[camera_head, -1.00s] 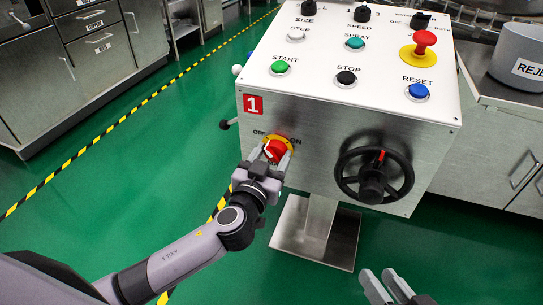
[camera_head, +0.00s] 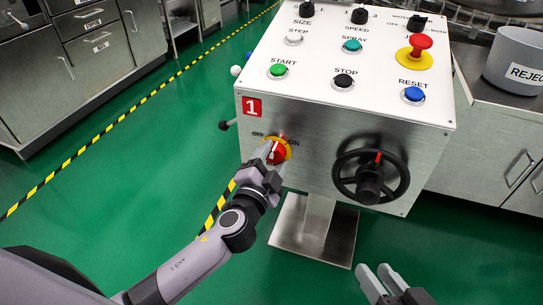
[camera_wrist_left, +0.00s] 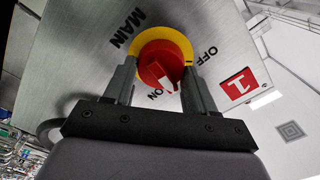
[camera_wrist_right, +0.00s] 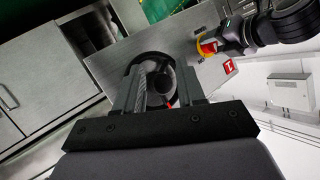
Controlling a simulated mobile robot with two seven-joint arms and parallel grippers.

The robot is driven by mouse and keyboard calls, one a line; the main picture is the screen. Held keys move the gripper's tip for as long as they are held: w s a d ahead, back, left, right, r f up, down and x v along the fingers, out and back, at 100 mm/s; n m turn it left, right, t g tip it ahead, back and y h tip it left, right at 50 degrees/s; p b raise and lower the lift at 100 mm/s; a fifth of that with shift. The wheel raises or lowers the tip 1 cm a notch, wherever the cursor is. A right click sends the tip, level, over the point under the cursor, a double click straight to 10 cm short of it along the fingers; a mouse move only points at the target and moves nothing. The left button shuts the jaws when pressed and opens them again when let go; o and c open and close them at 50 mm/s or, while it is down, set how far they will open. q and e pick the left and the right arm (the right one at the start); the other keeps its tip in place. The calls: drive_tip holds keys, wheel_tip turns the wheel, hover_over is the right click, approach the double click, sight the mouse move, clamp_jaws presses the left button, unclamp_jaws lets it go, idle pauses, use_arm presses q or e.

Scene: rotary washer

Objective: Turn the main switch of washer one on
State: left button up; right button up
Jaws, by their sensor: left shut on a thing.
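The main switch is a red rotary knob on a yellow round plate (camera_wrist_left: 165,42), on the front of the panel marked 1, with OFF at its left and ON at its right in the head view. My left gripper (camera_head: 272,159) is shut on the red knob (camera_wrist_left: 156,66), one finger on each side in the left wrist view. The knob's white pointer is tilted in the head view; fingers partly hide the knob. My right gripper (camera_head: 385,283) is open and empty, low in front of the panel, apart from it.
A black handwheel (camera_head: 371,176) sits right of the switch. A red emergency button (camera_head: 420,42) and several coloured buttons are on the white panel top (camera_head: 375,60). A grey bin (camera_head: 515,58) stands at right. Green floor is clear at left.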

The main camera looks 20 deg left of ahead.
use_arm(q)
drive_tip(key=m, duration=0.2)
drive_tip(key=shift+m+p, duration=0.3)
drive_tip(key=shift+m, duration=0.1)
drive_tip(key=m, duration=0.2)
drive_tip(key=shift+d+m+p, duration=0.1)
drive_tip(key=shift+m+p, duration=0.25)
drive_tip(key=shift+m, duration=0.05)
drive_tip(key=shift+f+m, duration=0.15)
drive_tip(key=shift+m, duration=0.55)
use_arm(e)
drive_tip(key=shift+s+d+f+h, duration=0.1)
drive_tip(key=shift+s+d+h, duration=0.2)
drive_tip(key=shift+d, duration=0.1)
drive_tip(key=shift+s+d+f+h, duration=0.1)
drive_tip(key=shift+s+d+h, duration=0.05)
drive_tip(key=shift+d+h, duration=0.2)
drive_tip(key=shift+d, duration=0.1)
use_arm(q)
drive_tip(key=o, duration=1)
use_arm(e)
drive_tip(key=shift+w, duration=0.1)
drive_tip(key=shift+r, duration=0.1)
